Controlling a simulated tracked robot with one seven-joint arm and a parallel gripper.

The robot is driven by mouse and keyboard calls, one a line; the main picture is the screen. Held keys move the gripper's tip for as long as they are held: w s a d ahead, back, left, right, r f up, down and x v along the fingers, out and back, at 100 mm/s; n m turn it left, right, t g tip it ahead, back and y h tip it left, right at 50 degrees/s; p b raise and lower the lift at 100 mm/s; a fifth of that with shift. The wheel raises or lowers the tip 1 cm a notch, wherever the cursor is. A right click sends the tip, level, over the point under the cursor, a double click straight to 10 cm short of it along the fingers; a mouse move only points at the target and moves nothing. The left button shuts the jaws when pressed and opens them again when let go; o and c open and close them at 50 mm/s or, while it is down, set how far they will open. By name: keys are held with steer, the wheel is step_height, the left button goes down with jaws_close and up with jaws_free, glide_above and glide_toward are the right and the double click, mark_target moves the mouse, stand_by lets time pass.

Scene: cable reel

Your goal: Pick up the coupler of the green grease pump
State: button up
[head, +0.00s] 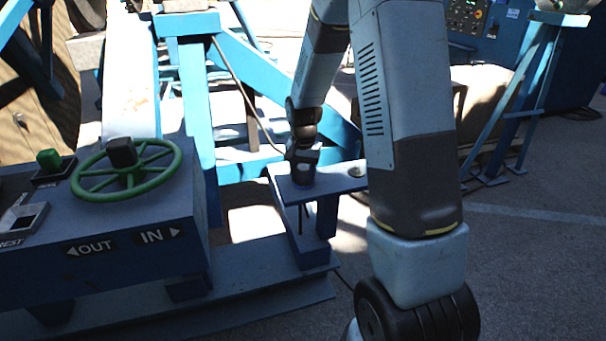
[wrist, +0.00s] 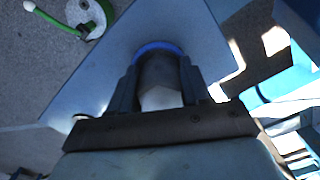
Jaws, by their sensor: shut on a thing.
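My gripper (head: 302,160) is low over a small blue plate (head: 345,184) in the head view. In the wrist view its two fingers (wrist: 158,92) are shut on a dark cylinder (wrist: 158,70) with a pale faceted end and a blue ring at its base. The cylinder stands on the blue plate, also in the wrist view (wrist: 105,85). I cannot tell whether it is the coupler. A green hose or bar (wrist: 55,22) meets a round grey-white object (wrist: 88,14) on the floor beyond the plate. No green pump shows clearly in the head view.
A blue console (head: 130,240) with a green handwheel (head: 95,192) stands at left. Blue frame beams (head: 197,120) rise behind the plate. A thin dark cable (head: 240,85) runs down toward my gripper. Open floor (head: 530,260) lies at right.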

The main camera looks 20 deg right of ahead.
mark_target(304, 169)
steer(key=shift+c, duration=0.5)
steer(key=shift+r, duration=0.3)
steer(key=r, duration=0.3)
steer(key=shift+s+r, duration=0.2)
steer(key=shift+s, duration=0.1)
steer(key=s+d+r, duration=0.1)
steer(key=s+r, duration=1.2)
steer(key=r, duration=0.1)
steer(key=shift+s+d, duration=0.15)
steer(key=shift+d, duration=0.25)
